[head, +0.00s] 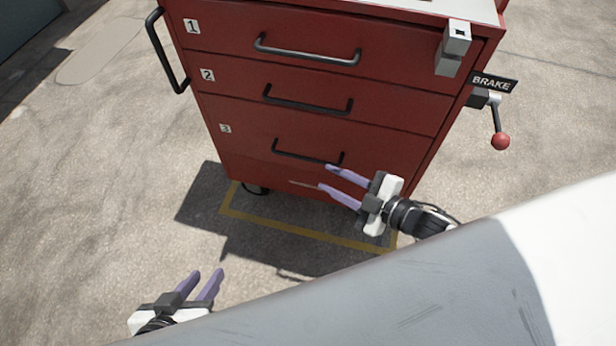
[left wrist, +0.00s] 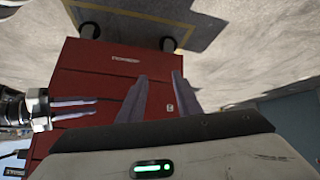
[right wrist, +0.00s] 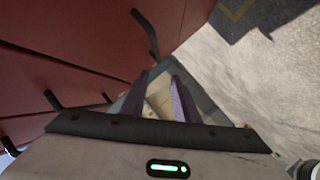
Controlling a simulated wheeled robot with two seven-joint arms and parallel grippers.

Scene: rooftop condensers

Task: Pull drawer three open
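Drawer three (head: 250,145) is the lowest numbered drawer of a red cabinet, with a "3" label and a black bar handle (head: 307,158). Its front looks flush with the cabinet. My right gripper (head: 326,178) is open and empty, its purple fingers pointing left just below the right end of that handle in the head view. A black handle (right wrist: 147,35) also shows ahead of its fingers in the right wrist view; I see no handle between them. My left gripper (head: 207,271) is open and empty over the floor, apart from the cabinet.
Drawers one (head: 220,40) and two (head: 235,85) above look shut. A silver latch block (head: 453,48) sits at the upper right front. A brake lever with a red knob (head: 501,141) is on the right side. The cabinet stands on casters; concrete floor to its left is clear.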

